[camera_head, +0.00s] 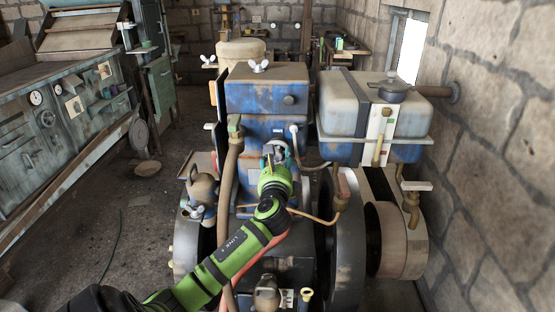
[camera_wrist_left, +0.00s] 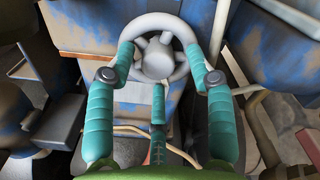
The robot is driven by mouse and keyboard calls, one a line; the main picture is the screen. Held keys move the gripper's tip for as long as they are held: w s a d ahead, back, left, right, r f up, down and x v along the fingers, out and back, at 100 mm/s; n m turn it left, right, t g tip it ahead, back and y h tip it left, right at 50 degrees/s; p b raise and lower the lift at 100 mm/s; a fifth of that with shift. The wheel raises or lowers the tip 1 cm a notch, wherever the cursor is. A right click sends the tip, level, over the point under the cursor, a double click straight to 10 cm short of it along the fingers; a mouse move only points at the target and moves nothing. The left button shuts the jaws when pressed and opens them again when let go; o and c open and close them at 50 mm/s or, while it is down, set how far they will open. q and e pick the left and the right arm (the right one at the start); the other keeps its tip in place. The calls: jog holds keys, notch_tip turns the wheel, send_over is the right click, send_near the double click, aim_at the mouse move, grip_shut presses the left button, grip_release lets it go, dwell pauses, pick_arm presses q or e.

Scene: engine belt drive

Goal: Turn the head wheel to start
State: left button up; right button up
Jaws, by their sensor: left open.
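The head wheel (camera_wrist_left: 158,58) is a light grey spoked handwheel on the blue engine head. In the head view the wheel (camera_head: 270,147) is partly hidden by my left gripper (camera_head: 276,160). My left gripper also shows in the left wrist view (camera_wrist_left: 160,52), with its teal fingers spread open. Two fingertips lie at the left and right sides of the wheel rim, and a third finger points at its lower edge. I cannot tell whether they touch the rim. My right gripper is in neither view.
The blue engine (camera_head: 262,95) stands in the middle, with a grey tank (camera_head: 360,108) to its right. A large flywheel (camera_head: 345,245) is at its lower right. A control bench (camera_head: 60,130) stands along the left, with open floor (camera_head: 120,220) between. A stone wall (camera_head: 495,170) is at right.

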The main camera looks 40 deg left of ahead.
pick_arm(q)
jog(key=shift+c, duration=0.4)
grip_shut()
